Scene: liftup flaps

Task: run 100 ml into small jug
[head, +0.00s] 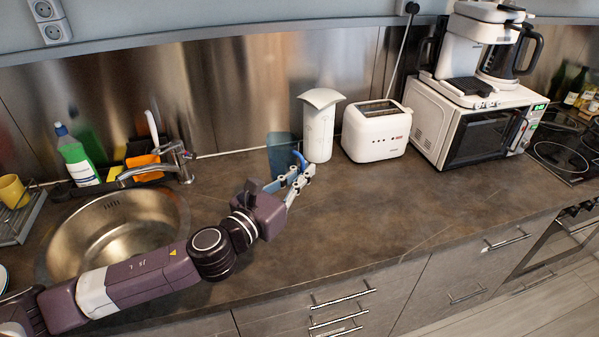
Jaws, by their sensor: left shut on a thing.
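A small blue see-through jug (281,150) stands on or just above the counter near the back wall, left of a white dispenser-like container (319,130). I cannot tell whether its base touches the counter. My left gripper (299,174) reaches in from the left and is shut on the jug at its blue handle, on the jug's right side. The fingers hide part of the handle and the lower jug. I cannot make out any liquid in the jug. The metal tap (160,168) arches over the round sink (120,232) at the left. My right gripper is out of view.
A white toaster (376,132), a microwave (470,128) and a coffee machine (470,50) stand at the right. A green-white soap bottle (78,160) and a yellow cup (13,191) are near the sink. The counter's middle front (370,215) is clear.

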